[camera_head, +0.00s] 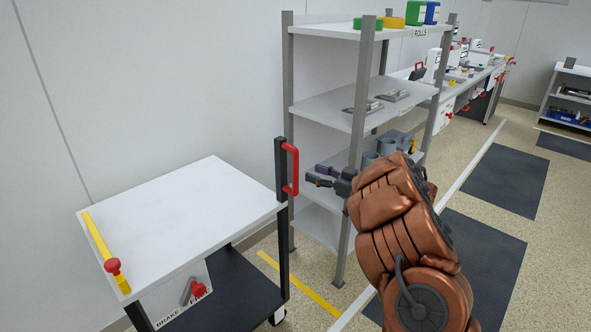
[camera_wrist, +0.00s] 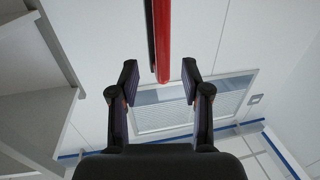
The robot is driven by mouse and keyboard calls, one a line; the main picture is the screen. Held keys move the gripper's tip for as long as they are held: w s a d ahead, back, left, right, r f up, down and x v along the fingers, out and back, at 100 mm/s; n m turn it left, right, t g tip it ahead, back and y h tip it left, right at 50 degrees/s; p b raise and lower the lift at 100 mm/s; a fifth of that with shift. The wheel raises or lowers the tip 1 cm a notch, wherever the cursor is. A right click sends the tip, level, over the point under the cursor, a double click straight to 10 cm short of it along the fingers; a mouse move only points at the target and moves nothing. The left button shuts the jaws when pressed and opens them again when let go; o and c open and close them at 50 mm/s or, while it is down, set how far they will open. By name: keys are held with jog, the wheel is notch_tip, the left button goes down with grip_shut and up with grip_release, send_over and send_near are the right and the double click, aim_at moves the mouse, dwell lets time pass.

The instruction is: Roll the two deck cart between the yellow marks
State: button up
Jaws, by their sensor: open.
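The two deck cart (camera_head: 180,205) stands at the left against the wall, with a white top deck and a dark lower deck (camera_head: 240,295). A red upright handle (camera_head: 294,170) is fixed to its dark corner post. My gripper (camera_head: 308,178) is open and empty, just right of the handle. In the wrist view the handle (camera_wrist: 161,70) appears beyond and between the open fingertips (camera_wrist: 160,75); I cannot tell whether it touches them. A yellow floor mark (camera_head: 300,284) lies at the cart's right side. A second floor mark is not seen.
A grey shelf rack (camera_head: 364,110) with rolls and parts stands right behind my gripper. Dark mats (camera_head: 470,255) lie on the floor at right.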

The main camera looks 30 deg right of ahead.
aim_at(295, 168)
jog(key=shift+w+a, duration=0.35)
jog(key=shift+w, duration=0.05)
jog(key=shift+p+x, duration=0.6)
jog(key=shift+x, duration=2.75)
grip_shut()
